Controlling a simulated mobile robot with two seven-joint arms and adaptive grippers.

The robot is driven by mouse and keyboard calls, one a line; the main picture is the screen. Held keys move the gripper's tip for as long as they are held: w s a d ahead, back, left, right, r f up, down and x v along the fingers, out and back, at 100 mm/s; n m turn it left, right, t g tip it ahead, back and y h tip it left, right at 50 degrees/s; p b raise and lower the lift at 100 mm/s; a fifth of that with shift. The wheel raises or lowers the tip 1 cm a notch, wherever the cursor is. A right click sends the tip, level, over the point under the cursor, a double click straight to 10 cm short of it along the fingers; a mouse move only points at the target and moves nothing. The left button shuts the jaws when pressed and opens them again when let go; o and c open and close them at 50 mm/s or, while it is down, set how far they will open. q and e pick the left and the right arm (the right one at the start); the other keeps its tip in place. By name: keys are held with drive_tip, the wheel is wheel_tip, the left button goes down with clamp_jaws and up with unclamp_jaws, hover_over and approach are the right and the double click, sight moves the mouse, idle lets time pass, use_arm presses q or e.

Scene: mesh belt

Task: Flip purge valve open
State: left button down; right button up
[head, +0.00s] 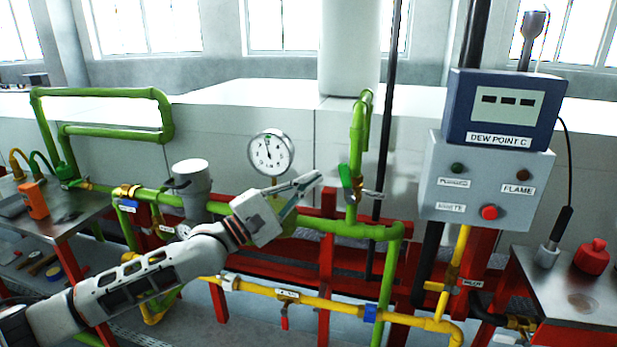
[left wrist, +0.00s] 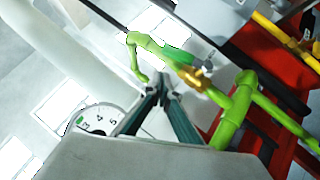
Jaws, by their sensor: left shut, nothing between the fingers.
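A valve with a green lever handle (head: 346,180) sits on the vertical green pipe right of the gauge, with a brass body low on it. The lever stands nearly upright, tilted slightly left, beside the pipe. A small label (head: 373,194) by it is too small to read. My left gripper (head: 318,178) is shut and empty, its tips a little left of the lever and seemingly apart from it. In the left wrist view the shut fingers (left wrist: 162,82) point toward the brass valve body (left wrist: 192,76) and the green handle (left wrist: 180,56). My right gripper is not in view.
A round gauge (head: 270,153) stands left of the valve. A grey control box (head: 470,185) with a dew point display (head: 505,110) is at right. A thin black pole (head: 385,130) rises just right of the valve. Yellow pipe (head: 330,303) runs below.

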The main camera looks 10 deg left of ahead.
use_arm(q)
drive_tip(key=r+b+v, duration=0.1)
drive_tip(key=v, duration=0.9)
drive_tip(key=shift+a+r+b, duration=0.2)
drive_tip(key=shift+a+b, duration=0.15)
drive_tip(key=shift+a, duration=0.1)
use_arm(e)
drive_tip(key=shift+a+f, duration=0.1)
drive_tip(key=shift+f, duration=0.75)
